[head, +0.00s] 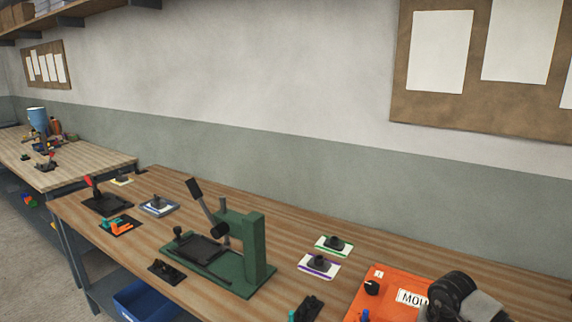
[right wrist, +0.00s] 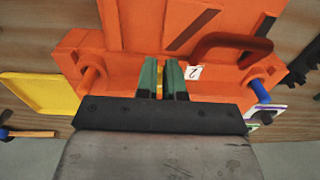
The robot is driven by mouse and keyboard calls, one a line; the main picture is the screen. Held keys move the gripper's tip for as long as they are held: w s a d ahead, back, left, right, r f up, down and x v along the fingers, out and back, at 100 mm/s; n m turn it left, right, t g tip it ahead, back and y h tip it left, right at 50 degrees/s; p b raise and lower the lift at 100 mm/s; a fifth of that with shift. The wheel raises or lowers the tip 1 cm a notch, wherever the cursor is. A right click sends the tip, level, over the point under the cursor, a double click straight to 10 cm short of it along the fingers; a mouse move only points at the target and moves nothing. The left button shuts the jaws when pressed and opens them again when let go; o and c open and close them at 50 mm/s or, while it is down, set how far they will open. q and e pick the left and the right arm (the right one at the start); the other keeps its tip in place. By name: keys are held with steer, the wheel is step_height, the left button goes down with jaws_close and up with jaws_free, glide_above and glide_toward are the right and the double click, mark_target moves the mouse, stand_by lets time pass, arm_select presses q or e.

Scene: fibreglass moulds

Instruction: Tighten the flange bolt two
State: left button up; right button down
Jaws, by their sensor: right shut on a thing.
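The orange mould (head: 388,285) is at the lower right of the head view, with a "1" label, a black knob and a cut-off "MOU" sign. In the right wrist view the orange mould (right wrist: 110,45) fills the upper middle. My right gripper (right wrist: 161,66) has its green fingers shut at the flange edge, just left of a white "2" label (right wrist: 201,72). A small yellowish piece, likely flange bolt two (right wrist: 160,82), shows between the fingers; the rest is hidden. A blue-headed bolt (right wrist: 260,91) stands at the flange's right. My left gripper is out of view.
A dark red handle (right wrist: 232,42) rises from the mould right of the fingers. A yellow tray (right wrist: 40,92) lies to the left. On the bench, a green press (head: 245,250) and small cards with dark parts (head: 319,268) stand left of the mould.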

steer(key=shift+s+a+f, duration=0.4)
steer(key=shift+s+f, duration=0.05)
steer(key=shift+f, duration=0.3)
steer(key=shift+r, duration=0.1)
step_height(320, 180, up, 6)
steer(key=p, duration=0.3)
steer(key=shift+w+d, duration=0.2)
steer(key=shift+w, duration=0.1)
steer(key=shift+r, duration=0.1)
